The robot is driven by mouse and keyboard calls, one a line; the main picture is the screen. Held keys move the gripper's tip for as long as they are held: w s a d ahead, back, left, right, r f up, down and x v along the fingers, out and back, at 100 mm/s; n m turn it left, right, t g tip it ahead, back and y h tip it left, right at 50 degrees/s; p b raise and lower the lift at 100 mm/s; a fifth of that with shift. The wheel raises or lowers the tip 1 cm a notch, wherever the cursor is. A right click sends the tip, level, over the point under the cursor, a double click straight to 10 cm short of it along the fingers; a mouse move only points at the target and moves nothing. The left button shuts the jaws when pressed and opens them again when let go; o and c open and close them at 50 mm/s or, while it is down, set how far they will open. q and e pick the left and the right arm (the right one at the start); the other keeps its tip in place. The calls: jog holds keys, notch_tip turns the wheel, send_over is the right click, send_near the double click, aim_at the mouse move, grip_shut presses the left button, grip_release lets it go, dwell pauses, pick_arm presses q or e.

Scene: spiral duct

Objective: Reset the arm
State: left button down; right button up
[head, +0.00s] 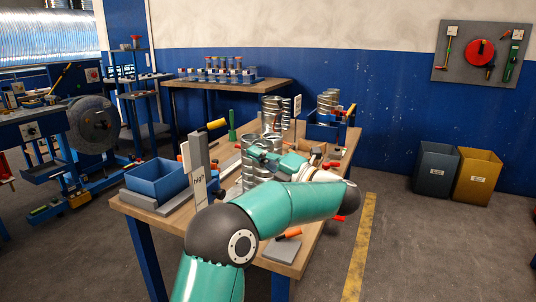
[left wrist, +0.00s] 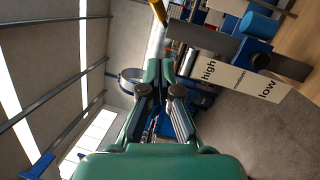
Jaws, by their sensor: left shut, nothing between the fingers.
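My left arm (head: 290,205), teal with dark joints, rises from the bottom of the head view and bends back over the workbench. Its gripper (head: 256,154) points left, shut and empty, in front of metal spiral ducts (head: 262,178). In the left wrist view the gripper's green fingers (left wrist: 158,72) are together with nothing between them. It is in the air, and I cannot tell its exact gap to the ducts. My right gripper is not in view.
An upright gauge plate (head: 198,180) stands left of the gripper; its high/low label (left wrist: 238,80) shows in the wrist view. A blue bin (head: 157,180) sits beside it on the wooden workbench (head: 135,203). Two bins (head: 437,168) stand by the wall. The right floor is clear.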

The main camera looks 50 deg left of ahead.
pick_arm(q)
jog(key=w+d+f+m+t, duration=0.3)
jog(key=w+f+m+t, duration=0.3)
jog(key=f, duration=0.3)
jog(key=w+d+f+m+t, duration=0.2)
jog(key=w+f+m+t, duration=0.3)
jog(key=f+m, duration=0.3)
jog(key=w+d+f+m+t+h, duration=0.25)
jog(key=d+f+m+h, duration=0.35)
jog(key=f, duration=0.6)
jog(key=w+d+f+m+t+h, duration=0.1)
jog(key=d+f+m+t+h, duration=0.3)
jog(key=d+f+m, duration=0.5)
jog(key=s+d+f+m+g+h, duration=0.55)
jog(key=s+d+f+h, duration=0.45)
jog(key=s+d+f, duration=0.7)
jog(key=s+d+f+m+g+h, duration=0.1)
jog(key=s+d+m+g+h, duration=0.15)
jog(key=s, duration=0.35)
jog(key=s+d+f+m+g+h, duration=0.1)
jog(key=s+d+f+m+g, duration=0.15)
jog(key=s, duration=0.35)
notch_tip(320, 180, up, 22)
jog(key=p, duration=2.1)
jog(key=shift+w+d+g, duration=0.2)
jog(key=shift+g, duration=0.1)
